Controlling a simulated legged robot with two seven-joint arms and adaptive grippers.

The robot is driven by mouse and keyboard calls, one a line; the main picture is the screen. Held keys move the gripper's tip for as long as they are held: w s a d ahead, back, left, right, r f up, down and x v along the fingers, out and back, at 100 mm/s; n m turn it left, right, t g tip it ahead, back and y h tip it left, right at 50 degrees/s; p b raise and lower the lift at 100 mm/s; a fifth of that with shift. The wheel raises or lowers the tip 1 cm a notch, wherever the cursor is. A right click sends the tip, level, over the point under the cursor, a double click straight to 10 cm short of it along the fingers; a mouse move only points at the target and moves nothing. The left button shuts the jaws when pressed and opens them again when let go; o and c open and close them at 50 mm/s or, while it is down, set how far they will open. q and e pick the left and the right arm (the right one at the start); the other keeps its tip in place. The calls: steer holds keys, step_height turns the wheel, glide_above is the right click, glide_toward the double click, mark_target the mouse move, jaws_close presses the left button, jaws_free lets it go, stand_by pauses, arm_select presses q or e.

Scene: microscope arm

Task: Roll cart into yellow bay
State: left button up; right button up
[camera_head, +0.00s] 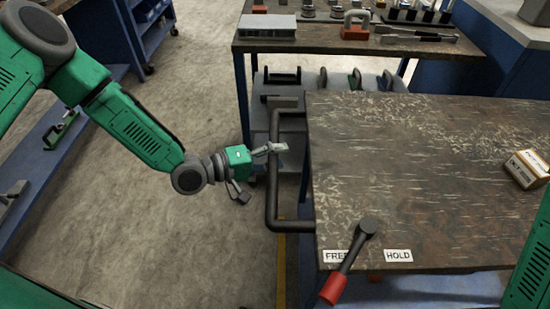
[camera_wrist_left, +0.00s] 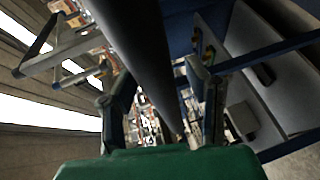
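The cart (camera_head: 430,170) has a worn dark wooden top and stands at the right. Its dark bar handle (camera_head: 272,205) runs along its left side. A yellow floor strip (camera_head: 281,270) shows beside the cart, mostly hidden. My right gripper is out of view.
A workbench (camera_head: 340,40) with tools stands behind the cart. A small box (camera_head: 525,169) sits on the cart top at the right. Blue shelving (camera_head: 60,150) stands at the left. The concrete floor (camera_head: 190,250) left of the cart is clear.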

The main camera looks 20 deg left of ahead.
arm_select(q)
steer(key=shift+s+d, duration=0.15)
steer(key=shift+d, duration=0.15)
steer(key=v, duration=1.1)
steer(key=shift+a, duration=0.45)
steer(key=shift+s, duration=0.1)
